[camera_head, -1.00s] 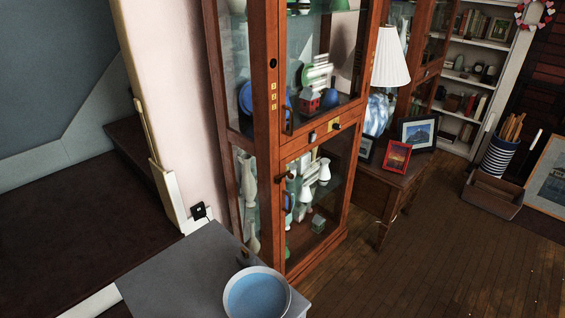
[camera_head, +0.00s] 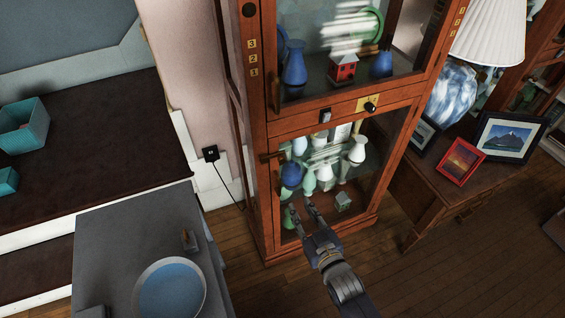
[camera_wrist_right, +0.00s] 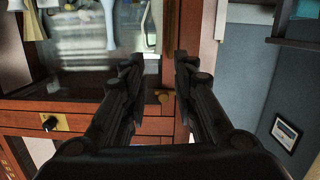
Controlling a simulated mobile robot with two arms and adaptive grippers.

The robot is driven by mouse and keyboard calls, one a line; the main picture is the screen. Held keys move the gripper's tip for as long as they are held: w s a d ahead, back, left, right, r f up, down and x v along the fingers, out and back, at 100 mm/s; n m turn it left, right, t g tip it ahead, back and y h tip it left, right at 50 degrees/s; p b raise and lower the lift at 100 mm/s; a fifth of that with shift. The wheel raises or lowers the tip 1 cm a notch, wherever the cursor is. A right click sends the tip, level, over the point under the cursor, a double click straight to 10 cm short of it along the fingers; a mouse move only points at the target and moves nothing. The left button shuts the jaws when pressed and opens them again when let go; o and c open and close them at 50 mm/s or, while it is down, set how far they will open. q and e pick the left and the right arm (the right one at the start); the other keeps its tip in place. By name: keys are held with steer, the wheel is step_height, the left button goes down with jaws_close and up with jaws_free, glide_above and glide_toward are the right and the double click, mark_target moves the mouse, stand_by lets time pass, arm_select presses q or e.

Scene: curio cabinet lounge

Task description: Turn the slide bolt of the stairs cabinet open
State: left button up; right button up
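The tall wooden glass-front cabinet (camera_head: 257,130) stands in the middle of the head view, its upper and lower doors looking shut. A brass plate with a black knob (camera_head: 370,105) is on the rail between the doors; it also shows in the wrist view (camera_wrist_right: 48,122). A small grey fitting (camera_head: 325,116) sits left of it. A dark handle or latch (camera_head: 270,156) is at the lower door's left edge. I cannot tell which is the slide bolt. My right gripper (camera_head: 300,210) is open and empty before the lower door; its spread fingers show in the wrist view (camera_wrist_right: 158,68). My left gripper is out of view.
A grey table (camera_head: 110,240) with a blue bowl (camera_head: 170,288) stands at the front left. A wooden side table (camera_head: 410,185) with framed pictures and a lamp (camera_head: 488,35) is right of the cabinet. Bare wooden floor (camera_head: 440,275) lies front right.

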steer(key=t+y, duration=0.1)
glide_toward(283, 161)
steer(key=s, duration=0.1)
steer(key=b+x, duration=0.2)
steer(key=x, duration=0.2)
steer(key=b+x, duration=0.3)
steer(key=x, duration=0.2)
steer(key=shift+d+f, duration=0.1)
steer(key=shift+f, duration=0.1)
steer(key=shift+w+r+b, duration=0.1)
steer(key=shift+w+b, duration=0.3)
steer(key=shift+w, duration=0.25)
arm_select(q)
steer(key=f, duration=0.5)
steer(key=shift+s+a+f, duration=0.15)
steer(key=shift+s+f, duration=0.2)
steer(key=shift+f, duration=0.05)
arm_select(e)
steer(key=shift+c, duration=0.6)
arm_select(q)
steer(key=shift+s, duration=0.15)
arm_select(e)
jaws_close()
